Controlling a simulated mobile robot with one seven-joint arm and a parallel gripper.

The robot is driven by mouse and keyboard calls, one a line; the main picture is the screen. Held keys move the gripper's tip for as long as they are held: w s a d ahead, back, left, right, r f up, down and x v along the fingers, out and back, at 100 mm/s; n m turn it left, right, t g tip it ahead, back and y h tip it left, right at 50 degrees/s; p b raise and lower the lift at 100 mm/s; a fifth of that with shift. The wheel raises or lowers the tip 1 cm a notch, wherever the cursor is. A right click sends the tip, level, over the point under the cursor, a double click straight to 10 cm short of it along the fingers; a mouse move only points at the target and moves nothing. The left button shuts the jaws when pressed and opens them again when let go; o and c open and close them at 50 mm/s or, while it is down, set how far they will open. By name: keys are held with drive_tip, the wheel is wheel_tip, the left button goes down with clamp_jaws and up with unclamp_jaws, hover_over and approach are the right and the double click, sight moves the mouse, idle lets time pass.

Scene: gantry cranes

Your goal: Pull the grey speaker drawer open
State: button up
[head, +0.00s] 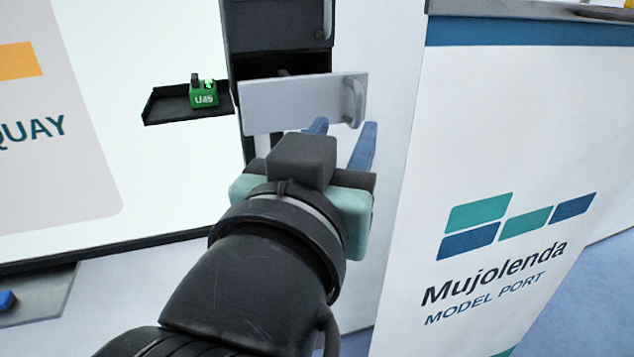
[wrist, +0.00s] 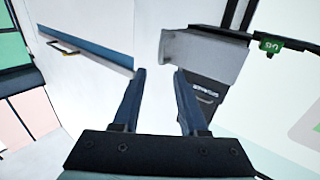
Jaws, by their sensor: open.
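The grey drawer has a flat light-grey front (head: 290,104) on a dark cabinet, with an upright bar handle (head: 353,101) near its right end. The front stands out from the cabinet, with dark space above it, so the drawer looks partly open. My gripper (head: 343,131) is open, its two blue fingers just below and around the handle's lower end in the head view. Whether they touch it cannot be told. In the wrist view, the drawer front (wrist: 210,60) lies beyond the right fingertip, and the gap of my gripper (wrist: 159,74) looks empty.
A dark tray (head: 168,106) left of the cabinet holds a green block marked U45 (head: 204,97). Another dark drawer (head: 280,22) is above. A white Mujolenda banner (head: 500,170) stands close on the right. A white board (head: 120,40) is at left.

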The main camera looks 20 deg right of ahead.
drive_tip(key=shift+b+v, duration=2.25)
drive_tip(key=shift+b, duration=1.05)
drive_tip(key=a+r+n+t+y, duration=0.6)
drive_tip(key=a+r+t+y, duration=0.2)
drive_tip(key=t, duration=0.4)
drive_tip(key=shift+s+a+r+y, duration=0.35)
drive_tip(key=shift+s+r+y, duration=0.15)
drive_tip(key=shift+y, duration=0.3)
